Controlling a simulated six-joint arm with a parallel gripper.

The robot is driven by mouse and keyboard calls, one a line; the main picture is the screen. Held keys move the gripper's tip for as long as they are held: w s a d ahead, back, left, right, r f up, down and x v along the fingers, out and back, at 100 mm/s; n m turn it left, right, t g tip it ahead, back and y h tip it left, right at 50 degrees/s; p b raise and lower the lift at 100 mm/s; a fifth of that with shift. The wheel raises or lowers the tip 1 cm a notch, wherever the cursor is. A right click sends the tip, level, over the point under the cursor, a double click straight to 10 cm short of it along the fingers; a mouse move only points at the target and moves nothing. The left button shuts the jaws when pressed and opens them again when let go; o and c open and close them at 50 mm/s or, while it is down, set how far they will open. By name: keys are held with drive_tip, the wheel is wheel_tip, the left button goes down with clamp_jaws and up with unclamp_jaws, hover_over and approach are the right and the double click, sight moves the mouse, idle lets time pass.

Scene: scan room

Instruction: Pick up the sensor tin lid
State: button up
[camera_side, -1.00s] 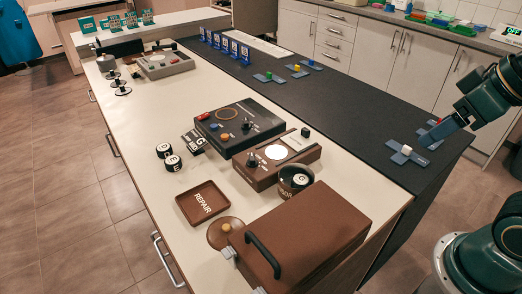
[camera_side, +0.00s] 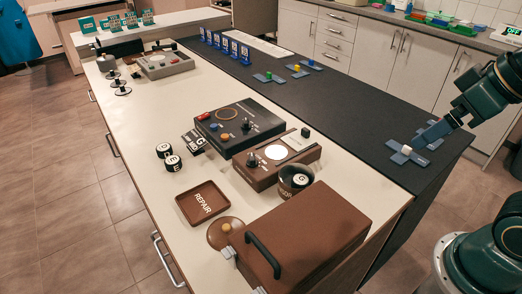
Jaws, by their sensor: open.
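A round brown lid (camera_side: 225,233) with a small yellowish knob lies flat on the pale worktop, beside the left end of the large brown case. I take it for the sensor tin lid. A dark round tin (camera_side: 295,180) stands open behind the case, with a ball marked G in it. My gripper (camera_side: 422,140) is far from the lid, at the right, over the dark end of the table. It is close to a blue cross-shaped piece (camera_side: 424,160) with a white block. Its fingertips are small, and I cannot tell whether they touch that piece.
The brown case (camera_side: 325,225) with a black handle stands right next to the lid. A brown REPAIR tray (camera_side: 203,202) lies behind the lid. Two device boxes (camera_side: 237,124) (camera_side: 277,158) stand farther back. The worktop left of the tray is clear.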

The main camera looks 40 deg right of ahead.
drive_tip(key=w+a+r+m+g, duration=0.1)
drive_tip(key=w+a, duration=0.2)
drive_tip(key=w, duration=0.2)
drive_tip(key=w+a+r+g, duration=0.1)
drive_tip(key=w+a, duration=0.2)
drive_tip(key=w, duration=0.2)
drive_tip(key=m+g, duration=0.4)
hover_over(226, 226)
wheel_tip(226, 226, down, 18)
drive_tip(key=shift+n, duration=0.3)
drive_tip(key=f, duration=0.7)
drive_tip(key=shift+d+f, duration=0.2)
drive_tip(key=shift+f, duration=0.4)
drive_tip(key=shift+a+f, duration=0.2)
drive_tip(key=shift+f, duration=2.35)
